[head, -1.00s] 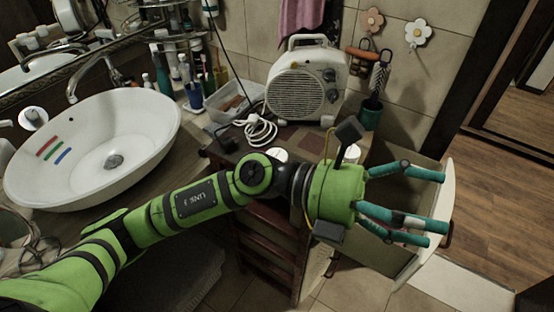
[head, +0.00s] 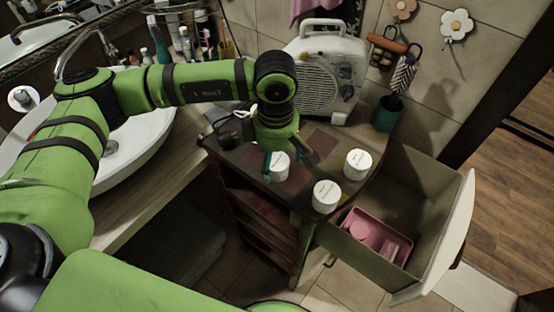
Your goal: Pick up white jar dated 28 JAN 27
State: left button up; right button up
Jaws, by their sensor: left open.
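Three white jars with white lids stand on the dark cabinet top: one at the left (head: 280,168), one at the front (head: 326,197) and one at the right (head: 357,164). Small dark print shows on the lids, but it is too small to read, so I cannot tell which is dated 28 JAN 27. My left gripper (head: 289,161) points down with its fingers open at the left jar, and it partly hides that jar. I cannot tell whether the fingers touch it. My right gripper is not in view.
A white fan heater (head: 318,80) stands behind the jars, with a green cup (head: 385,114) to its right. An open drawer (head: 425,205) with a pink tray (head: 378,238) juts out at the right. The white basin (head: 150,135) is at the left, partly behind my arm.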

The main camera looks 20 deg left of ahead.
aim_at(277, 160)
pick_arm(q)
jog(key=f, duration=0.1)
jog(key=f+p, duration=0.1)
jog(key=shift+w+a+f, duration=0.1)
jog(key=shift+w+f, duration=0.2)
jog(key=shift+w, duration=0.1)
jog(key=shift+f, duration=0.5)
jog(key=c, duration=1.3)
jog(key=shift+r, duration=0.1)
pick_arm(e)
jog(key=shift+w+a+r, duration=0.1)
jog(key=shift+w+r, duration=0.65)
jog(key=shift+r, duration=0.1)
